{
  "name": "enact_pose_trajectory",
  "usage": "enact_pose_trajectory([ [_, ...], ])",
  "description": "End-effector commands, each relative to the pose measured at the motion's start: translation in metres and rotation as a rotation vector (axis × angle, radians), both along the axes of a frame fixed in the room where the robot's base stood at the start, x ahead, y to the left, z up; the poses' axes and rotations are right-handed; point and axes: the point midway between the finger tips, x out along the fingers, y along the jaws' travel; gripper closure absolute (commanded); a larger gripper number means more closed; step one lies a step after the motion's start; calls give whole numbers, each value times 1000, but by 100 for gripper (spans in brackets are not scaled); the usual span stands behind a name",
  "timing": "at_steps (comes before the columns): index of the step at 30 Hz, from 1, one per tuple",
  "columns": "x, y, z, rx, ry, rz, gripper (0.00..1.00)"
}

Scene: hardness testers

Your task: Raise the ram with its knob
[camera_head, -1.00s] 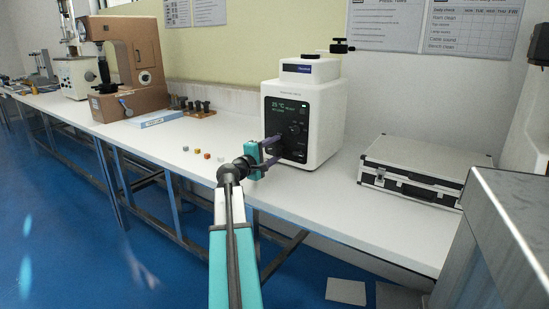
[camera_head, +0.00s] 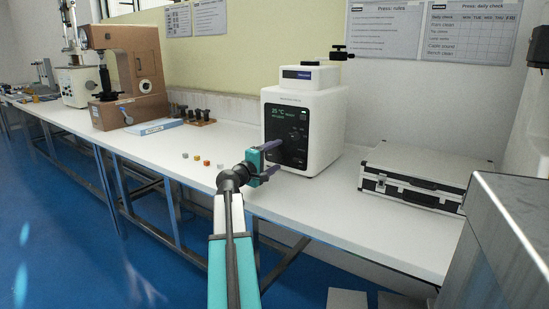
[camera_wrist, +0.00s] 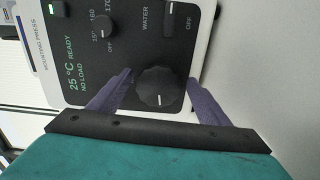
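The mounting press (camera_head: 335,125) is a white box with a black front panel, standing on the bench. In the wrist view its panel (camera_wrist: 75,60) fills much of the picture, turned on its side, with a lit "25 °C READY NO LOAD" display. A large black ribbed knob (camera_wrist: 155,88) with a white mark lies between my two purple fingers. No label naming it as the ram knob can be read. My gripper (camera_head: 277,157) is open in front of the lower panel; it also shows in the wrist view (camera_wrist: 159,78). Gaps show beside the knob; contact cannot be told.
A silver case (camera_head: 415,178) lies right of the press. Small cubes (camera_head: 207,163) lie to its left. A brown tester (camera_head: 140,70) stands farther left.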

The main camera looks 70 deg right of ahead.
Motion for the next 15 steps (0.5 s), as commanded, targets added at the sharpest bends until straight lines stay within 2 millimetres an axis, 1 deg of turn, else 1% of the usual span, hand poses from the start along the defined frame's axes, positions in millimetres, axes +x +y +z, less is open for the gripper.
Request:
enact_pose_trajectory([
  [8, 1, 0, 1, -1, 1, 2, 30],
  [15, 4, 11, 1, -1, 1, 3, 30],
])
